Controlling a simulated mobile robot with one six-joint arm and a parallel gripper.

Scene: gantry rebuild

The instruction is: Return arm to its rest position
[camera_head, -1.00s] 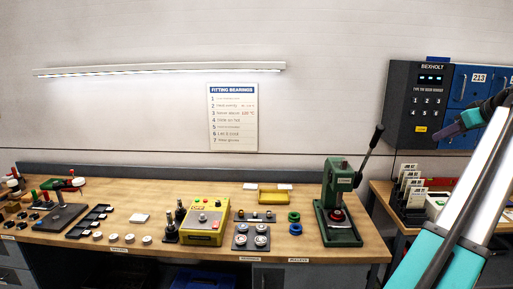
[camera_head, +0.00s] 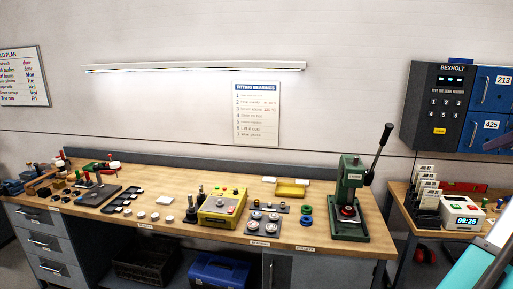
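Part of my arm, white and teal, shows at the lower right corner of the head view. My gripper is outside the frame, so whether it is open or shut is hidden. A long wooden workbench (camera_head: 342,250) stands along the wall in front of me. A green arbor press (camera_head: 350,200) with a raised black lever stands near its right end.
On the bench are a yellow control box (camera_head: 222,207), a yellow tray (camera_head: 291,189) and several small parts. A side table at right holds card racks and a clock (camera_head: 461,218). A dark keypad cabinet (camera_head: 437,105) hangs above. A blue crate (camera_head: 218,272) sits below the bench.

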